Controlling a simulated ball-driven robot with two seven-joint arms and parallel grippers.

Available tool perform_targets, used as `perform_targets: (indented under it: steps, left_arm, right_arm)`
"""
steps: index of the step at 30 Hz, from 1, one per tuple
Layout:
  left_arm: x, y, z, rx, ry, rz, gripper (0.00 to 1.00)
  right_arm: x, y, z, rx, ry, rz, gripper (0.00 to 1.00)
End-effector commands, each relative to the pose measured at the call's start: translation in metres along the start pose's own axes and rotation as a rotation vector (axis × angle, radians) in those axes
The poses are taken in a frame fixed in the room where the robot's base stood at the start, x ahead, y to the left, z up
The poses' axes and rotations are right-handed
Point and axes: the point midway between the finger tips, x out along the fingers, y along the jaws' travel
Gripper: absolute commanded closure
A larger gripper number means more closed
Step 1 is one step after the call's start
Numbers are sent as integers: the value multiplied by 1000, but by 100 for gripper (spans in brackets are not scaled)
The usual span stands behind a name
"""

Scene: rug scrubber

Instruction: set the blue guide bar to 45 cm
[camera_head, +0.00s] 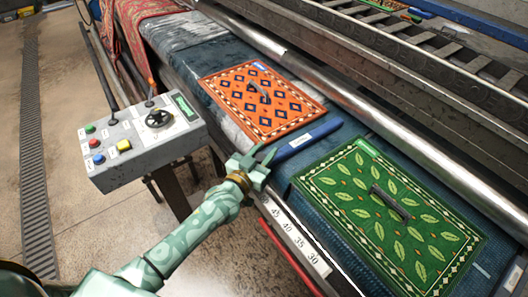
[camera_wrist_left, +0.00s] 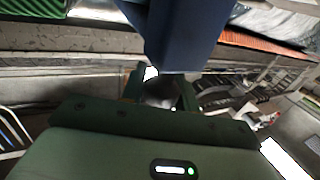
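The blue guide bar (camera_head: 308,138), with a white label, lies across the blue belt between the orange rug and the green rug. My left gripper (camera_head: 254,158) is at its near end, with its two fingers spread apart. In the left wrist view the bar (camera_wrist_left: 185,35) looms large just beyond the fingers (camera_wrist_left: 160,88); I cannot tell whether they touch it. A white scale strip (camera_head: 290,236) along the front edge reads 45, 40, 35, 30, with 45 closest to the gripper. My gripper and arm hide where the bar meets the scale. My right gripper is out of view.
The orange rug (camera_head: 262,100) and green rug (camera_head: 392,218) each carry a dark handle. A grey control box (camera_head: 142,140) with colored buttons and a black knob stands left of my arm. A long metal roller (camera_head: 400,150) runs behind the rugs. Open floor lies at left.

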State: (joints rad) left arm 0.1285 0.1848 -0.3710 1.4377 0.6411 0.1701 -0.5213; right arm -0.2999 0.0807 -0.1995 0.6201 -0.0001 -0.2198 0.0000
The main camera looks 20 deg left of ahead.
Motion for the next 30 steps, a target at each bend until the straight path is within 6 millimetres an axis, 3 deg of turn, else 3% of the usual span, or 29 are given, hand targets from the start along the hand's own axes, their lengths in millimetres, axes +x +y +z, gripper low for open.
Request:
perform_targets:
  steps: [5, 12, 15, 19, 28, 29, 30]
  left_arm:
    - [-7, 17, -2, -2, -4, 2, 100]
    - [-32, 76, -2, -3, -6, 4, 100]
    - [-39, 92, 0, -2, -6, 3, 100]
    - [-43, 102, 1, 0, -4, 2, 100]
    - [-43, 102, 2, 2, -3, 1, 100]
    - [-43, 102, 2, 2, -3, 1, 61]
    - [-43, 102, 2, 2, -3, 1, 50]
  right_arm:
    - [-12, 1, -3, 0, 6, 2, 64]
    - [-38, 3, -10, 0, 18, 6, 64]
    - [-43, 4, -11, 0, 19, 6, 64]
    - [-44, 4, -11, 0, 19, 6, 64]
    - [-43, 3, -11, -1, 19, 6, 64]
    - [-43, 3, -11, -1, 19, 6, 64]
    - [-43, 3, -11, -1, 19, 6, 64]
